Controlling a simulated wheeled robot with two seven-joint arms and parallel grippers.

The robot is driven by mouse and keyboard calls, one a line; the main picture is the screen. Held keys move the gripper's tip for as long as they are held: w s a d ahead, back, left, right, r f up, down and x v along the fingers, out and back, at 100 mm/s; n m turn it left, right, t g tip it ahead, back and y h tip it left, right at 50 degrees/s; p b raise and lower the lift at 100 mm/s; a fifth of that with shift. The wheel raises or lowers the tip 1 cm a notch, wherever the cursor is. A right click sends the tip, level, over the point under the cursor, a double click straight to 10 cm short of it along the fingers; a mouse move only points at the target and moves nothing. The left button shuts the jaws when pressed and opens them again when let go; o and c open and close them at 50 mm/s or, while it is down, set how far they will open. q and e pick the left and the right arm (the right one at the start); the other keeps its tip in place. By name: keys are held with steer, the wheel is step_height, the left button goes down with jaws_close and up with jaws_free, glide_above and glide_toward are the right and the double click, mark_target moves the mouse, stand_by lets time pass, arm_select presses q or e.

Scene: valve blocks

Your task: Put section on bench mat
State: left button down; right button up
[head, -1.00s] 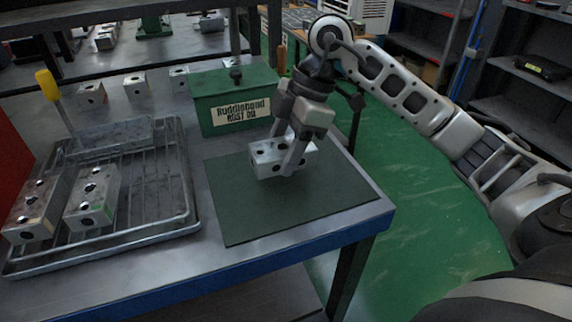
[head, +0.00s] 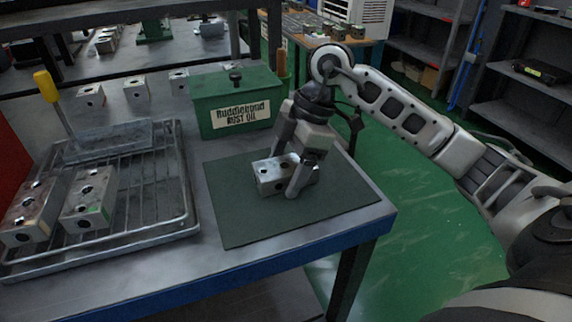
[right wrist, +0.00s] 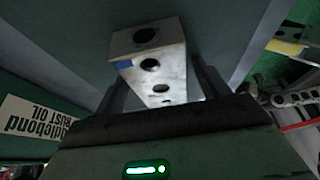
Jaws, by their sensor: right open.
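The section, a grey metal valve block (head: 268,178) with round dark holes, rests on the dark green bench mat (head: 240,225) toward its far part. My right gripper (head: 284,172) is open and low over the block, one finger at each side of it. In the right wrist view the block (right wrist: 150,62) shows a blue mark and holes, between the two spread fingers. Whether either finger still touches it, I cannot tell. My left gripper is not in view.
A wire-rack tray (head: 150,215) at the left holds two similar blocks (head: 30,212) and a yellow-handled tool (head: 50,95). A green rust oil box (head: 235,100) stands just behind the mat. More blocks (head: 90,95) sit at the back. The mat's front is clear.

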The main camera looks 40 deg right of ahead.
steer(key=shift+d+r, duration=0.15)
steer(key=shift+r, duration=0.3)
steer(key=p+v, duration=0.2)
steer(key=v, duration=0.9)
steer(key=shift+s+d+r, duration=0.1)
steer(key=shift+d, duration=0.05)
